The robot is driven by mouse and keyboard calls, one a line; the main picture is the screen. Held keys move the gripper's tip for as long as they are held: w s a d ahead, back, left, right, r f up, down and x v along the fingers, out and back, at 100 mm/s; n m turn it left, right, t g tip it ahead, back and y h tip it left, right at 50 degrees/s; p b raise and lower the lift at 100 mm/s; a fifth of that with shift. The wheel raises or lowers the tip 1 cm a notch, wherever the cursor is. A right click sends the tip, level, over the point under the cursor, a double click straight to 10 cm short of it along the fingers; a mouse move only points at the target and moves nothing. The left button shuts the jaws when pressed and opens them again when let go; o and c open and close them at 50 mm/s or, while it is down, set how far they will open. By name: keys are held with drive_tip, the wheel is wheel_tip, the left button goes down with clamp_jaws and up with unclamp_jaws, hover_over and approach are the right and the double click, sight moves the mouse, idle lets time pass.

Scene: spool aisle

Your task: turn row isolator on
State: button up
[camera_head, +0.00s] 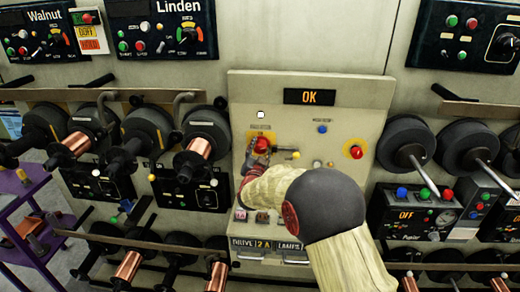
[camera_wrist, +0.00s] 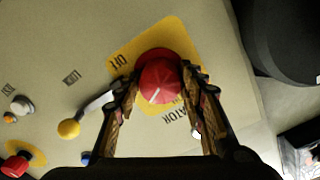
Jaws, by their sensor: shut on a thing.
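The row isolator is a red rotary knob (camera_head: 262,143) on a yellow plate, on the beige control panel (camera_head: 350,105). In the wrist view the red knob (camera_wrist: 160,82) sits between my fingertips, with a white pointer line towards the lower left of the picture. Its yellow plate (camera_wrist: 125,58) shows "OFF" upside down and part of a word ending in "ATOR". My gripper (camera_head: 256,156) is shut on the knob, one finger on each side; it also shows in the wrist view (camera_wrist: 163,88). My arm hides part of the panel below and right of the knob.
A display (camera_head: 309,97) on the panel reads "OK". A lever with a yellow ball (camera_wrist: 69,129) is close beside my finger. Another red button on yellow (camera_head: 356,152) and a blue button (camera_head: 322,129) are further right. Spools (camera_head: 404,144) flank the panel.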

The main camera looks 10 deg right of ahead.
drive_tip(key=n+p, duration=0.2)
drive_tip(key=n, duration=0.4)
drive_tip(key=shift+n, duration=0.3)
drive_tip(key=n+p, duration=0.2)
drive_tip(key=n, duration=0.4)
idle(0.4)
drive_tip(key=o, duration=1.2)
drive_tip(key=v, duration=1.2)
